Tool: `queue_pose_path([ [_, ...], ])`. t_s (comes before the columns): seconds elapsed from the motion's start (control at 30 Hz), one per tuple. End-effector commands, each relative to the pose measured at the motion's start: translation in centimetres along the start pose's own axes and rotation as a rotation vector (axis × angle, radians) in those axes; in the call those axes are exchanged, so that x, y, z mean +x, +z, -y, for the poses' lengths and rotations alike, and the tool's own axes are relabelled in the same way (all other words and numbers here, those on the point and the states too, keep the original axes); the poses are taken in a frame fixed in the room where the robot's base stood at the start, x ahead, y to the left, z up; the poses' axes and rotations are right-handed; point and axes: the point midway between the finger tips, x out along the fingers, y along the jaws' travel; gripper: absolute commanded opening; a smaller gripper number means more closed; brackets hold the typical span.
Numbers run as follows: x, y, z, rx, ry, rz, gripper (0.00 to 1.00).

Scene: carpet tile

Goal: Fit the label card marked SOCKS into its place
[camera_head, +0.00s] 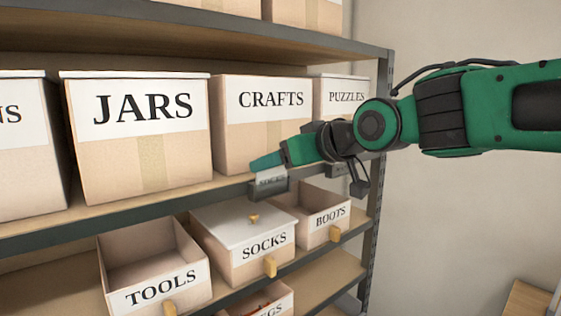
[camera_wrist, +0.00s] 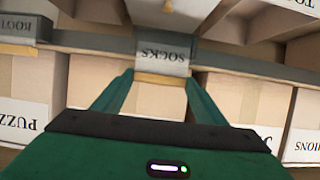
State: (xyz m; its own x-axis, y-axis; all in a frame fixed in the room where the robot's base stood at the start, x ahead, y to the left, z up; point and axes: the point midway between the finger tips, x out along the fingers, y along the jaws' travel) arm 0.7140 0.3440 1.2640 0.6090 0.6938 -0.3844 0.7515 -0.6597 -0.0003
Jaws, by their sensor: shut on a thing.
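The white SOCKS card (camera_head: 271,181) is at the middle shelf's front edge, below the CRAFTS box. In the wrist view the card (camera_wrist: 163,58) appears upside down, with a tan strip (camera_wrist: 160,79) along its edge nearest me. My gripper (camera_head: 264,165) is shut on the card, with one green finger on each side in the wrist view (camera_wrist: 157,80). A dark grey label holder (camera_head: 268,191) on the shelf edge overlaps the card's lower part. I cannot tell how deep the card sits in it. The lidded SOCKS box (camera_head: 264,247) stands on the shelf below.
Boxes marked JARS (camera_head: 141,140), CRAFTS (camera_head: 245,150) and PUZZLES (camera_head: 335,97) stand behind the holder. Open boxes TOOLS (camera_head: 160,292) and BOOTS (camera_head: 328,217) flank the SOCKS box below. Another holder, with a BOOTS card (camera_wrist: 18,24), is to the left in the wrist view.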

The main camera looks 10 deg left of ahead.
Motion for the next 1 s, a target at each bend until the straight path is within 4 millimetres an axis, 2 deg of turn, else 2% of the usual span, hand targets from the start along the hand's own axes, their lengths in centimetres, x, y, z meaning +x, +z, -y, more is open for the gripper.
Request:
queue_pose_path([
  [0.8,0.7,1.6,0.0,0.000,0.000,0.001,0.45],
  [0.83,0.7,1.6,0.0,0.000,0.000,0.000,0.70],
  [0.9,0.7,1.6,0.0,0.000,0.000,0.000,0.87],
  [1.0,0.7,1.6,0.0,0.000,0.000,0.000,0.87],
])
